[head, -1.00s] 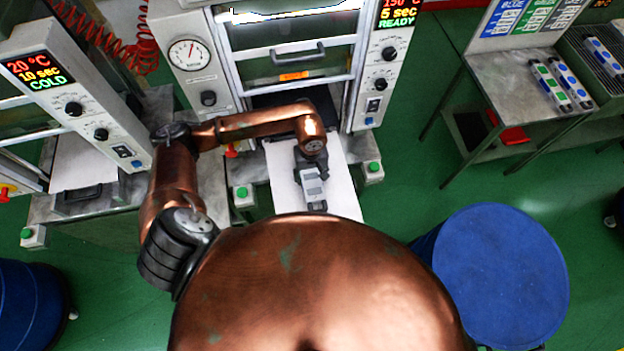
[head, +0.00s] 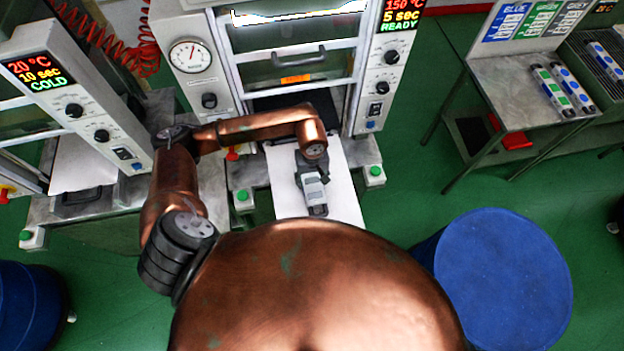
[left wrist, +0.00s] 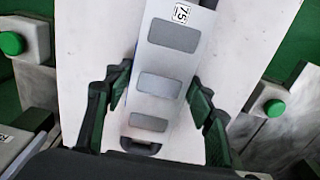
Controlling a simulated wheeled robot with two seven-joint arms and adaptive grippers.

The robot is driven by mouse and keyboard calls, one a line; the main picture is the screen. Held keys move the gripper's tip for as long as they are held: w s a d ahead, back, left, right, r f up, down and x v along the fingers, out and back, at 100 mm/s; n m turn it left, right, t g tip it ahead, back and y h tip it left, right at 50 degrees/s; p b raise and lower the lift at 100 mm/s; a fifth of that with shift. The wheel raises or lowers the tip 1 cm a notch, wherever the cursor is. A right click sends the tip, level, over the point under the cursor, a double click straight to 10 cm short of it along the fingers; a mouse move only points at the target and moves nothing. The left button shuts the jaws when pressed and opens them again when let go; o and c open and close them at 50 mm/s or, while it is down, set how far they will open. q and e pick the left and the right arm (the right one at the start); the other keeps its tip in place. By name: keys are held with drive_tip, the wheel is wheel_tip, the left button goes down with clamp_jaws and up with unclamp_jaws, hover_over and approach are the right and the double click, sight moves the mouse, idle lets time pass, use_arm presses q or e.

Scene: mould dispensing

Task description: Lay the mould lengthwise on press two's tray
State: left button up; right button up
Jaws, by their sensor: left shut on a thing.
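The mould (head: 315,192) is a pale grey bar with darker grey pads and a "75" label; it also shows in the left wrist view (left wrist: 165,75). It is over the white tray (head: 345,196) of the press reading 150 °C, 5 sec, READY, running roughly along the tray's length, slightly tilted. My left gripper (head: 311,176) is shut on the mould, with one dark finger on each side of it in the left wrist view (left wrist: 160,98). I cannot tell whether the mould touches the tray. My right gripper is not in view.
Green buttons (head: 242,194) flank the tray. A press reading 20 °C, COLD (head: 75,100) stands at left. A side table (head: 495,85) with several moulds is at right. A blue drum (head: 505,280) stands at lower right.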

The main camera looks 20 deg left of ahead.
use_arm(q)
drive_tip(key=shift+f, duration=0.2)
drive_tip(key=o, duration=1.7)
drive_tip(key=shift+r, duration=0.15)
wheel_tip(320, 180, up, 12)
drive_tip(key=shift+f, duration=0.15)
